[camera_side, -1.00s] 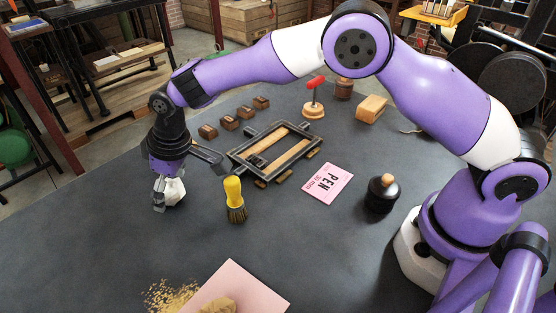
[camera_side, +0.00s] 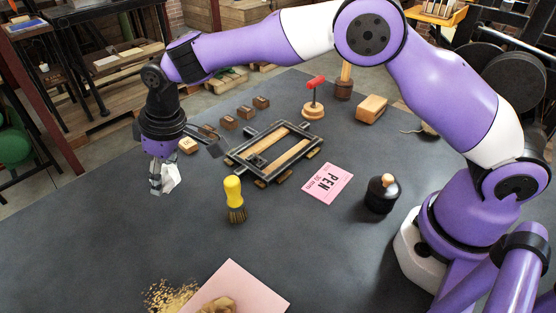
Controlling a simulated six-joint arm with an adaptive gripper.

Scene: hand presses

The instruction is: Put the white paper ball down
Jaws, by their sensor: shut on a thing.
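The white paper ball (camera_side: 171,178) is crumpled and sits between the fingers of my gripper (camera_side: 163,182), at the left side of the dark table. My gripper points down and is shut on the ball; its fingers hide part of it. I cannot tell whether the ball touches the tabletop.
A yellow-handled brush (camera_side: 234,199) stands to the right of the ball. A black metal frame (camera_side: 262,170) with wooden bars lies behind it, with small wooden blocks (camera_side: 229,122) beyond. A pink card (camera_side: 327,181) and black pot (camera_side: 382,196) are further right.

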